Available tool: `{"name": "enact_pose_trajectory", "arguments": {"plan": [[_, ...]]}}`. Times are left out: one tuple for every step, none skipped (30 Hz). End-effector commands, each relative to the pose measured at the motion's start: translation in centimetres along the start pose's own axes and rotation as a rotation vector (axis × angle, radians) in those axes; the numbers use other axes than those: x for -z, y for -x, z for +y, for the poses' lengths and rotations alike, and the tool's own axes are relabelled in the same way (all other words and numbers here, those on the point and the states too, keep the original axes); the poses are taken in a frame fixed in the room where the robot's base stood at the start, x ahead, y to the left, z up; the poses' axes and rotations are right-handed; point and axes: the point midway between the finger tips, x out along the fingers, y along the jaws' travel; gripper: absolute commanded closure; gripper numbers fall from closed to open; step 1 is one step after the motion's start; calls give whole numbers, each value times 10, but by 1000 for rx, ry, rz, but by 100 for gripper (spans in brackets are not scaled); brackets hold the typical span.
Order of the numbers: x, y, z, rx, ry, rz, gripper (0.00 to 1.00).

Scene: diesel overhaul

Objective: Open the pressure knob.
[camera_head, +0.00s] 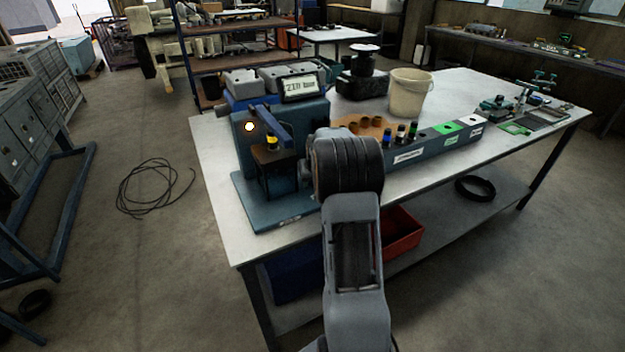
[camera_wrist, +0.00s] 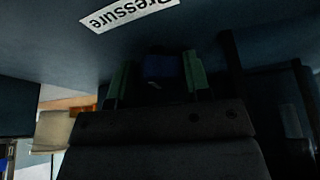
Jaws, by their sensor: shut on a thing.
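The pressure knob (camera_wrist: 160,66) shows in the wrist view as a dark blue part just below a white label (camera_wrist: 128,12) reading "Pressure". My gripper (camera_wrist: 157,76) has its two green fingers on either side of the knob and is shut on it. In the head view the blue test machine (camera_head: 247,152) stands on the table's left end, with a digital display (camera_head: 300,87) on top and a lit lamp (camera_head: 249,127) on its front. My arm's end hides the gripper and the knob there. The knob's turn angle cannot be read in the dark wrist view.
A dark rack (camera_head: 425,154) with several small parts stands right of the machine on the white table (camera_head: 215,165). A beige bucket (camera_head: 408,92) stands behind it. A red bin (camera_head: 402,232) sits on the lower shelf. A black cable (camera_head: 150,190) lies on the floor at left.

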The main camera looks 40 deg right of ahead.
Motion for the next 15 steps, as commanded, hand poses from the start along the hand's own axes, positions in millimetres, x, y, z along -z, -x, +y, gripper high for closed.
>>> {"name": "enact_pose_trajectory", "arguments": {"plan": [[0,0,0,1,2,0,79],[0,0,0,2,4,0,79],[0,0,0,4,10,0,79],[0,-1,0,7,16,1,79],[0,-1,0,10,22,1,79],[0,-1,0,15,35,1,79],[0,-2,0,20,46,1,79],[-1,-2,0,25,60,1,79],[-1,-2,0,34,80,2,79],[-1,-3,0,41,98,2,79],[-1,-3,0,49,117,1,79],[-1,-3,1,61,145,2,79],[-1,-4,1,70,167,2,79],[-1,-4,0,81,191,2,79],[-1,-4,0,94,226,2,79]]}}
